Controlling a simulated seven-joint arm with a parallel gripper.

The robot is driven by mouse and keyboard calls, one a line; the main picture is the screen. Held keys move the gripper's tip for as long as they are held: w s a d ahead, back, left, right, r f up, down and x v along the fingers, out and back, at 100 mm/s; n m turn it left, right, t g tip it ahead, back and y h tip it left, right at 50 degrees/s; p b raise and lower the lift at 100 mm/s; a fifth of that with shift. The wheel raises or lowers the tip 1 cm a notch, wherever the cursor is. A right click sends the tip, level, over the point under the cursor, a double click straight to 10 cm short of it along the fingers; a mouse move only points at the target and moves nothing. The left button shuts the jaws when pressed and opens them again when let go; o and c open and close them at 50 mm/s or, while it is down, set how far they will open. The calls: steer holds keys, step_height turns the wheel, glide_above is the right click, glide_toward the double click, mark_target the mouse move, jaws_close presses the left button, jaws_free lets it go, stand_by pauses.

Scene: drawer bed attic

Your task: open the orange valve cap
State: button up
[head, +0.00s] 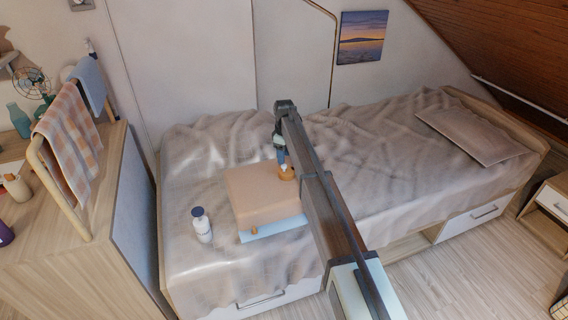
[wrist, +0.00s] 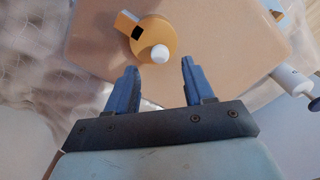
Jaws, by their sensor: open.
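The orange valve cap (wrist: 158,36) shows in the wrist view as an orange disc with a white round knob and a small tab with a dark square. It sits on a peach-coloured block (wrist: 215,40). In the head view the cap (head: 286,173) is at the block's (head: 262,196) upper right, partly hidden by my gripper. My gripper (wrist: 159,72) is open, its two blue fingers apart with nothing between them. In the wrist view the cap lies just beyond the fingertips. In the head view my gripper (head: 282,158) is right at the cap.
The block rests on a light blue item (head: 273,230) on a rumpled bed (head: 195,265). A pillow (head: 465,135) lies far right. A wooden cabinet with a towel rack (head: 80,225) stands left of the bed.

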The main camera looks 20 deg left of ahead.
steer(key=shift+f, duration=2.25)
jaws_close()
